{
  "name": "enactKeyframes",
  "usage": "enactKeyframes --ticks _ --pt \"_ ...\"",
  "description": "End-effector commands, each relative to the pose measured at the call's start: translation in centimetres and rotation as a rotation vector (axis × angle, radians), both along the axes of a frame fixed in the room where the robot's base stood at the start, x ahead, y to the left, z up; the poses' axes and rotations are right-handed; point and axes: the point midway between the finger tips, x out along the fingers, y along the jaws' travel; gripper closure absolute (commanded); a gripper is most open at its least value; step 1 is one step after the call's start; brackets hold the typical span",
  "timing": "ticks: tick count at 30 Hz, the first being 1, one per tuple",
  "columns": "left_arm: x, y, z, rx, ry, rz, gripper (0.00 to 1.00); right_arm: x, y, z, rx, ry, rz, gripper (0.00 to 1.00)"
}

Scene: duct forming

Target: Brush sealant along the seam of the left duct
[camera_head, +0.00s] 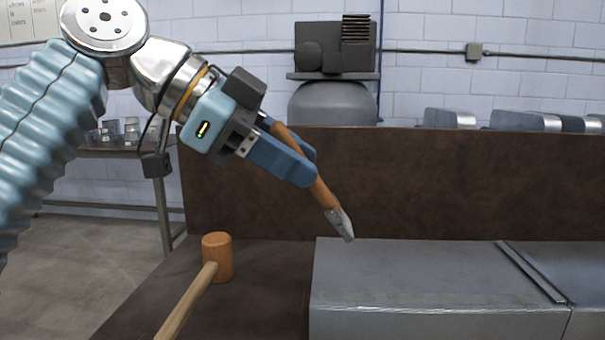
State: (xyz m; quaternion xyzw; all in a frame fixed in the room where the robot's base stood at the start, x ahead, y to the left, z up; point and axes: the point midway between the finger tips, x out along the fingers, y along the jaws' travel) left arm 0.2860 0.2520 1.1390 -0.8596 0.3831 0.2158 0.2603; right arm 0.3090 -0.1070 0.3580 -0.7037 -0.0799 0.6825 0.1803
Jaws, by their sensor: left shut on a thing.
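My left gripper (290,160) is shut on a brush (322,193) with a wooden handle. The brush tilts down to the right, and its pale grey tip (341,224) hangs just above the far left corner of the left duct (420,278). I cannot tell from this view whether the tip touches the metal. The duct is a grey sheet-metal box lying on the brown bench. A raised seam (530,270) runs across the metal at the right, where a second duct section (580,270) adjoins. My right gripper is not in view.
A wooden mallet (217,257) lies on the bench (268,300) left of the duct. A brown backboard (420,180) rises behind the duct. A compressor (332,102) and several metal pieces (447,118) stand beyond it.

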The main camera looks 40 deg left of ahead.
Motion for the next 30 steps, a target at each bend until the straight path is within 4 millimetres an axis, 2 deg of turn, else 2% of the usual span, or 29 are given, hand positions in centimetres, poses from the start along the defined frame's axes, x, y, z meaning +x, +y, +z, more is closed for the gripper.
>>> enactKeyframes --ticks 9,19,23,27,30 --pt "1.0 -1.8 1.7 0.005 0.002 0.016 1.00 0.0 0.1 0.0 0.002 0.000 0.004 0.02" --pt "2.6 -2.9 2.3 0.004 0.004 -0.001 1.00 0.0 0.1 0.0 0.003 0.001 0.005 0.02" --pt "2.7 -3.0 1.5 0.006 0.006 -0.003 1.00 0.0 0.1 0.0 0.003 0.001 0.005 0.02" --pt "2.7 -3.0 -0.2 0.003 0.006 -0.002 1.00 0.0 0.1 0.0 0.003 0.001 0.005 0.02" --pt "2.7 -2.9 -1.6 0.003 0.005 -0.002 1.00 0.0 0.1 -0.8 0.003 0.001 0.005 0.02"
